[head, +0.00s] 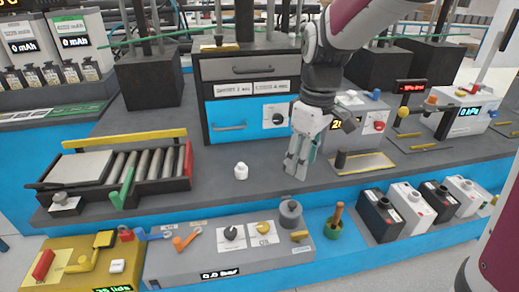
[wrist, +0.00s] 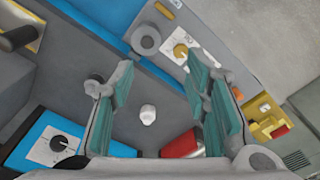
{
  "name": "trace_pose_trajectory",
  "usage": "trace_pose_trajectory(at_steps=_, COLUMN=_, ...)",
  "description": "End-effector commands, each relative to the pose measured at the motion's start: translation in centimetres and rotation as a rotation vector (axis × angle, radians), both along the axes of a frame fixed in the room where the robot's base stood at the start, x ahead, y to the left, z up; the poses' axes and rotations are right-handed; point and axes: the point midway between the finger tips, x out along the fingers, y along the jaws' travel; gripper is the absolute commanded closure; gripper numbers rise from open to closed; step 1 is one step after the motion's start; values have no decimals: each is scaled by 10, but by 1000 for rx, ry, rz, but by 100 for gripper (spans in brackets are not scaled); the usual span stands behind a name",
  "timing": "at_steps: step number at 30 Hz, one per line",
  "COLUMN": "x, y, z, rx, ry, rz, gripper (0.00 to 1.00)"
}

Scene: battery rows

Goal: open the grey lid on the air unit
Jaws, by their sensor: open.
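A grey front console (head: 230,258) with a bar readout stands at the front edge and seems to be the air unit. A round grey piece (head: 291,213) with a dark centre sits at its right end and may be the grey lid; it also shows in the wrist view (wrist: 146,39). It looks closed, though I cannot be sure. My gripper (head: 297,168) points down over the dark bench, behind and apart from this piece.
A small white bottle (head: 241,171) stands on the bench left of my gripper. A roller conveyor (head: 120,170) lies further left. A blue and grey drawer cabinet (head: 245,95) stands behind. Black and white canisters (head: 415,205) and a green pot (head: 334,229) stand front right.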

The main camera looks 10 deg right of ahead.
Motion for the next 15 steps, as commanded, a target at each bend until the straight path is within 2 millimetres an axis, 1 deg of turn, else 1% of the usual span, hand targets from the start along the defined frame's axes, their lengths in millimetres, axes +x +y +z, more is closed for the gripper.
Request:
trace_pose_trajectory(at_steps=1, x=11, y=1, z=-12, rx=-13, ry=15, rz=30, gripper=57)
trace_pose_trajectory(at_steps=3, x=20, y=0, z=-21, rx=-26, ry=26, rz=66, gripper=57)
trace_pose_trajectory(at_steps=6, x=28, y=0, z=-28, rx=-37, ry=36, rz=95, gripper=57)
trace_pose_trajectory(at_steps=11, x=30, y=0, z=-38, rx=-41, ry=41, rz=107, gripper=57)
trace_pose_trajectory(at_steps=15, x=30, y=0, z=-58, rx=-40, ry=42, rz=105, gripper=57)
